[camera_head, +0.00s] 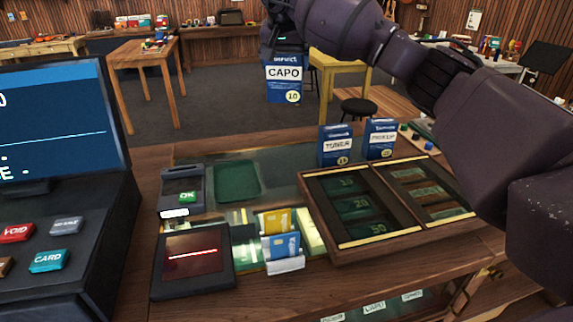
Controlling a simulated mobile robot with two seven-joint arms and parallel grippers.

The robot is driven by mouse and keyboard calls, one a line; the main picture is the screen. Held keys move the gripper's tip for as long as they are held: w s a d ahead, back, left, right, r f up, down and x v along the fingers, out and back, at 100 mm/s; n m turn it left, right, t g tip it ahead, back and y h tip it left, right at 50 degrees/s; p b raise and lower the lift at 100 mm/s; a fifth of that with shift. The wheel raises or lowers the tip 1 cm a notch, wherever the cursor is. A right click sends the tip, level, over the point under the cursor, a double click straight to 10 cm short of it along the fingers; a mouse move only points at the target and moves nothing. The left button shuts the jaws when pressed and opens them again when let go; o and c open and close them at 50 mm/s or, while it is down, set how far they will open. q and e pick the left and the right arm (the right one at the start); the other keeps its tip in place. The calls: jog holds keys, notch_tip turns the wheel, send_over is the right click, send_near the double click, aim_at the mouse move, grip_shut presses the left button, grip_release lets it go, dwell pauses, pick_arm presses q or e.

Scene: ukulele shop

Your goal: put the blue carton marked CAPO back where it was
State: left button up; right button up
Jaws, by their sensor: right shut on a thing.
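The blue carton marked CAPO (284,82) is upright in the air above the far side of the counter, left of the two standing cartons. It has a white label band and a round mark reading 10. My right gripper (283,48) is shut on its top edge from above; the fingers are dark and hard to make out. My right arm comes in from the right and crosses the upper right of the view. A blue TUNER carton (336,147) and a blue PICKUP carton (381,140) stand on the counter's back part. My left gripper is not in view.
A wooden cash tray (333,252) lies in front of the two cartons. A card terminal (181,188), a green mat (236,181), a dark scanner pad (193,264) and a card holder (285,265) are left of it. A register (60,220) fills the left edge.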

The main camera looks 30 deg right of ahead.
jog(key=shift+d+f, duration=0.1)
jog(key=shift+f, duration=0.25)
notch_tip(320, 180, down, 20)
jog(key=shift+r, duration=0.25)
dwell(0.4)
